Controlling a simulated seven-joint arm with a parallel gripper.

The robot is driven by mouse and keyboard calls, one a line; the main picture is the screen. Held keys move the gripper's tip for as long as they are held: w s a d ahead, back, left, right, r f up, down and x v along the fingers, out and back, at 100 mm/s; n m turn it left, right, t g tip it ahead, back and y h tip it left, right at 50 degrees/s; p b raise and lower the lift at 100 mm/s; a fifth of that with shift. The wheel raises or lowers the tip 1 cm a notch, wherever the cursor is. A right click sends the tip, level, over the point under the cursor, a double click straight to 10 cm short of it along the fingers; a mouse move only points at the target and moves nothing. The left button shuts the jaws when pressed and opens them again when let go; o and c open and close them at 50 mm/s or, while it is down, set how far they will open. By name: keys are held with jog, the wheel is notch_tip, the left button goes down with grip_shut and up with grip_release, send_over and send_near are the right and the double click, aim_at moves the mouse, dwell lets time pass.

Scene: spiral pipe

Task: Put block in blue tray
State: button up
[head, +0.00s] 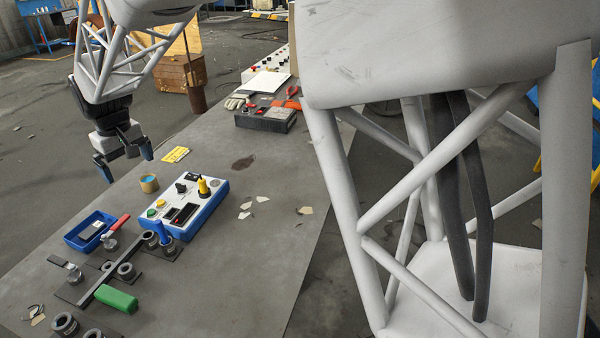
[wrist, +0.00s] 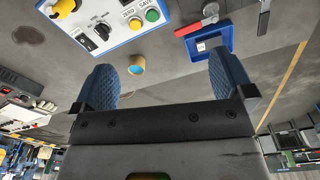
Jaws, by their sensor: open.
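A green block (head: 116,298) lies on the grey table at the near left, beside a dark metal bar with pipe fittings. It does not show in the wrist view. The blue tray (head: 72,239) sits farther back, left of the control box; a small dark item with a pale patch lies in it. The tray also shows in the wrist view (wrist: 229,40), near the right finger. My gripper (head: 126,160) is open and empty, raised beyond the tray and away from the block. Its blue-padded fingers are spread wide in the wrist view (wrist: 165,82).
A blue-and-white control box (head: 186,208) with a yellow knob stands right of the tray. A small tan cup (head: 148,184) and a yellow card (head: 175,155) lie near the gripper. The table's right side is mostly clear.

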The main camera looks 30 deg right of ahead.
jog(key=s+d+r+m, duration=0.2)
jog(key=s+d+r, duration=0.2)
jog(key=s+d, duration=0.45)
jog(key=s+d+f+m, duration=0.1)
jog(key=s+d, duration=0.4)
jog(key=s, duration=0.4)
jog(key=s+d+f+m+t, duration=0.1)
jog(key=s+d, duration=0.5)
jog(key=s, duration=0.3)
jog(key=s+d+f+m, duration=0.1)
jog(key=s+d+m, duration=0.1)
jog(key=s+d, duration=0.4)
jog(key=s, duration=0.4)
jog(key=shift+t, duration=0.4)
